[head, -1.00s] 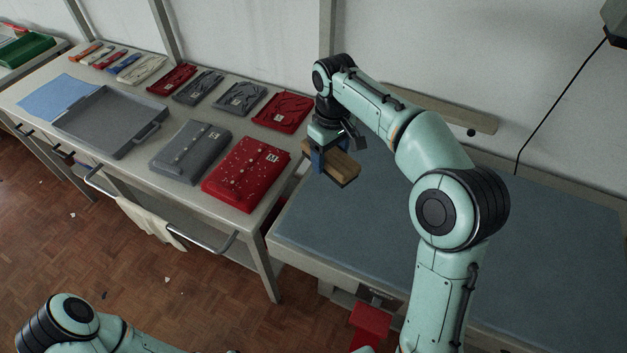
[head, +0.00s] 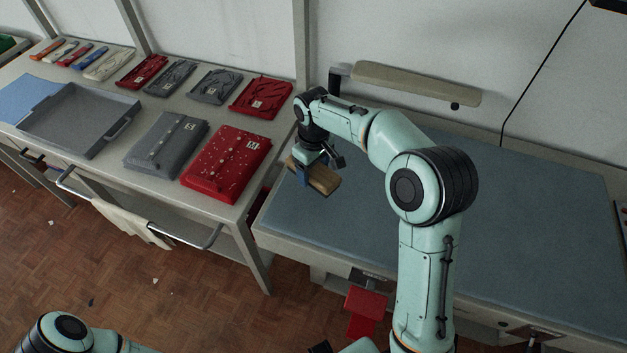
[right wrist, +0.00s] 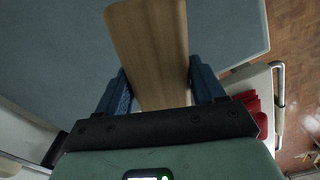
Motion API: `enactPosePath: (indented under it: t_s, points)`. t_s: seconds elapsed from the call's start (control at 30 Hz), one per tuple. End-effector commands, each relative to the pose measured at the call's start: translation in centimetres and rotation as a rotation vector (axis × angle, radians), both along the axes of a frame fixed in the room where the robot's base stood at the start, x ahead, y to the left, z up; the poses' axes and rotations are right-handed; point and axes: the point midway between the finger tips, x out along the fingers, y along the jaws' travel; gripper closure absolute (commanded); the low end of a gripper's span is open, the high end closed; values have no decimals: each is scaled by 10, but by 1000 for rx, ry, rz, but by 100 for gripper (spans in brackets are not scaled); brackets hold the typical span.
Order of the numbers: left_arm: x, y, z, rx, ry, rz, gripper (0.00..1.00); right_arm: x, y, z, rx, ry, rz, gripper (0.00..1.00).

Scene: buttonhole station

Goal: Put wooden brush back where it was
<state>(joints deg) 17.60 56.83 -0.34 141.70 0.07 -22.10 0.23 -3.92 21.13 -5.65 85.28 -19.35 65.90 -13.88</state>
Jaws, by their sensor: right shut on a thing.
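The wooden brush (head: 322,178) is a brown block held by my right gripper (head: 304,172) above the left end of the blue-grey table top. In the right wrist view the brush (right wrist: 152,50) sits between the two blue fingers of the gripper (right wrist: 158,88), which are shut on it.
The blue-grey work table (head: 480,220) is largely clear. The light table at left holds a grey tray (head: 78,118), a folded grey garment (head: 166,145), a red garment (head: 226,163) and several smaller folded pieces. A padded beige board (head: 415,84) is on the back wall. A red object (head: 364,308) is below the front edge.

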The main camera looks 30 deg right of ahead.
Motion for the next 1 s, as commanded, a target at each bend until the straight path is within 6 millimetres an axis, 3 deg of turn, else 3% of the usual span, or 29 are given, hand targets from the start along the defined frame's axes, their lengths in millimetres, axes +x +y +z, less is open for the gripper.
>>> enactPosePath:
  t_s: [0.1,0.23,0.7,0.73,0.8,1.0]
  points:
    - [-3,0,-5,0,3,0,57,-2,0,-25,-1,8,-1,56]
    - [-4,0,-6,0,5,1,57,-1,0,-44,-1,6,0,56]
    - [-5,0,-8,0,6,0,57,-1,0,-52,0,2,0,56]
    - [-5,0,-8,0,6,0,57,-1,0,-53,0,3,0,29]
    - [-5,0,-8,0,6,0,57,-1,0,-52,0,3,0,6]
    - [-5,0,-8,0,6,0,57,-1,0,-52,0,3,0,6]
